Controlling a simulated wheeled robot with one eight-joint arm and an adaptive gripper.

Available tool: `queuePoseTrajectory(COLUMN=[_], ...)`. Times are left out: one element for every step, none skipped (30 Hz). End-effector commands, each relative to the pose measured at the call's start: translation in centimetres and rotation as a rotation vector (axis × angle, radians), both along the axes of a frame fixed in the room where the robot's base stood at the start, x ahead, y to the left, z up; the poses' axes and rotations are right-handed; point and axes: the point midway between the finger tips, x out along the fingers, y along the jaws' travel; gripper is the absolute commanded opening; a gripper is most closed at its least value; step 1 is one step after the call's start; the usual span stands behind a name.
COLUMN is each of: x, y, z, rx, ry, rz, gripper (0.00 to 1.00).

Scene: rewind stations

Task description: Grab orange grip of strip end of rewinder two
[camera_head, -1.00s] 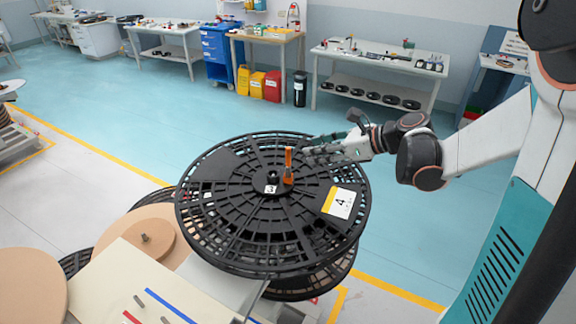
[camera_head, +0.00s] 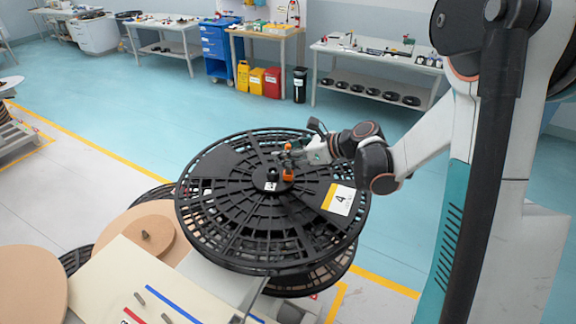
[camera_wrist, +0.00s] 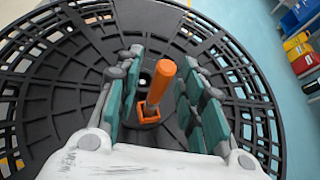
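The orange grip (camera_head: 288,172) stands near the hub of the large black reel (camera_head: 250,226) in the head view. In the wrist view the orange grip (camera_wrist: 160,82) is a short tilted cylinder above an orange square base, close to the hub. My gripper (camera_head: 281,156) is beside the grip at the reel's middle. In the wrist view my gripper (camera_wrist: 158,90) has its green-padded fingers spread on both sides of the grip, with gaps left between pads and grip. It is open and holds nothing.
A yellow and white label with a 4 (camera_head: 339,199) is on the reel. Brown discs (camera_head: 131,231) and a pale panel (camera_head: 135,283) lie at the front left. Workbenches (camera_head: 375,62), a blue cabinet (camera_head: 218,52) and coloured bins (camera_head: 257,80) stand along the back wall.

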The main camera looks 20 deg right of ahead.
Motion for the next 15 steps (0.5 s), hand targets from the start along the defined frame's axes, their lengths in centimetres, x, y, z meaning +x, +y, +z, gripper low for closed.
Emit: queuePoseTrajectory(x=[-0.03, -0.03, -0.03, -0.03, -0.04, -0.04, -0.03, -0.03, -0.03, -0.04, -0.04, -0.04, -0.04, -0.04, -0.05], y=[-0.03, -0.03, -0.03, -0.03, -0.04, -0.05, -0.05, -0.05, -0.05, -0.05, -0.06, -0.05, -0.05, -0.05, -0.06], z=[0.01, 0.02, 0.02, 0.02, 0.02, 0.01, 0.02, 0.02, 0.02, 0.02, 0.02, 0.02, 0.02, 0.02, 0.03], rx=[0.0, 0.0, 0.0, 0.0, 0.0, 0.0, 0.0, 0.0, 0.0, 0.0, 0.0, 0.0, 0.0, 0.0, 0.0], ry=[0.0, 0.0, 0.0, 0.0, 0.0, 0.0, 0.0, 0.0, 0.0, 0.0, 0.0, 0.0, 0.0, 0.0, 0.0], rz=[0.0, 0.0, 0.0, 0.0, 0.0, 0.0, 0.0, 0.0, 0.0, 0.0, 0.0, 0.0, 0.0, 0.0, 0.0], gripper=[0.36, 0.36, 0.36, 0.29, 0.22, 0.13, 0.07, 0.0, 0.0, 0.0, 0.0, 0.0, 0.0, 0.0, 0.0])
